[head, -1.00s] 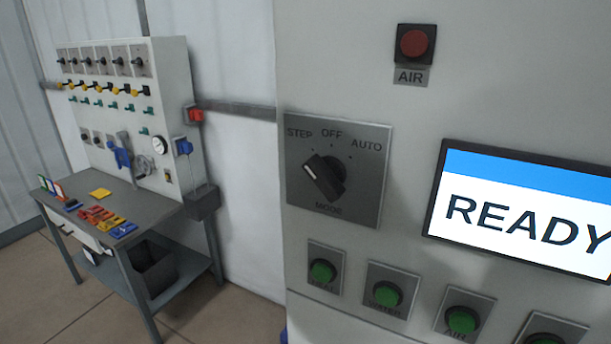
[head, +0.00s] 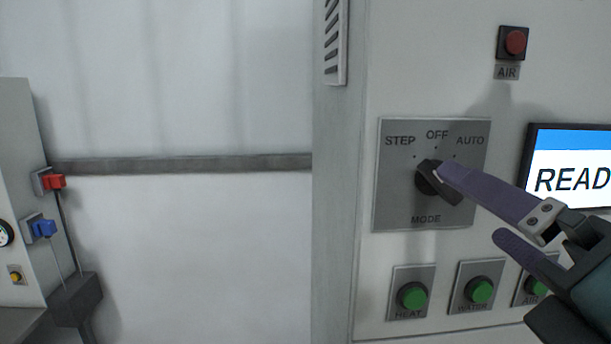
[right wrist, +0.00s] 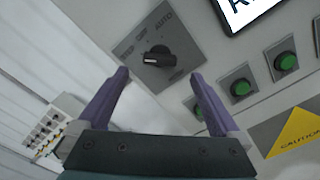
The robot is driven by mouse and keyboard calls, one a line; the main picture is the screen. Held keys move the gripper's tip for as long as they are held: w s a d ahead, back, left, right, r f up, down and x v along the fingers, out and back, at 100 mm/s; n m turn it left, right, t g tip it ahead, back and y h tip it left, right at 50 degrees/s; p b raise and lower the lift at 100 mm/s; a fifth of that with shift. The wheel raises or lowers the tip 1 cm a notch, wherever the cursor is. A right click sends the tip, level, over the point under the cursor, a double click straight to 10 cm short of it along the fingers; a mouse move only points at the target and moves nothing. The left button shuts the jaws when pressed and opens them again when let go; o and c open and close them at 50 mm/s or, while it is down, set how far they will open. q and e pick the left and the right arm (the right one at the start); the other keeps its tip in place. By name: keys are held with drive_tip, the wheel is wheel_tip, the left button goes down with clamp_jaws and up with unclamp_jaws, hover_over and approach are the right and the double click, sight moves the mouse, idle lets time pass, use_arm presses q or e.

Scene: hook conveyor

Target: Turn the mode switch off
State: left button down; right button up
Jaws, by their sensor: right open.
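The mode switch is a black rotary knob (head: 425,182) on a grey plate (head: 392,205) marked STEP, OFF, AUTO and MODE. The upper finger of my right gripper (head: 472,204) covers part of the knob in the head view. The right wrist view shows the knob (right wrist: 159,57) whole, with its white mark on the STEP side. There my right gripper (right wrist: 158,78) is open, its purple fingers spread in front of the plate, with nothing between them. Contact with the knob cannot be told. My left gripper is not in view.
Green buttons (head: 412,296) sit below the plate. A red AIR button (head: 515,42) is above, and a screen (head: 572,172) is at right. A workstation panel (head: 18,165) stands at far left. A yellow caution sign (right wrist: 298,132) shows in the right wrist view.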

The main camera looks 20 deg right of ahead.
sight(446, 186)
drive_tip(key=p+x, duration=0.2)
drive_tip(key=x, duration=0.5)
drive_tip(key=shift+s, duration=0.1)
drive_tip(key=shift+c, duration=1.4)
drive_tip(key=c, duration=1.1)
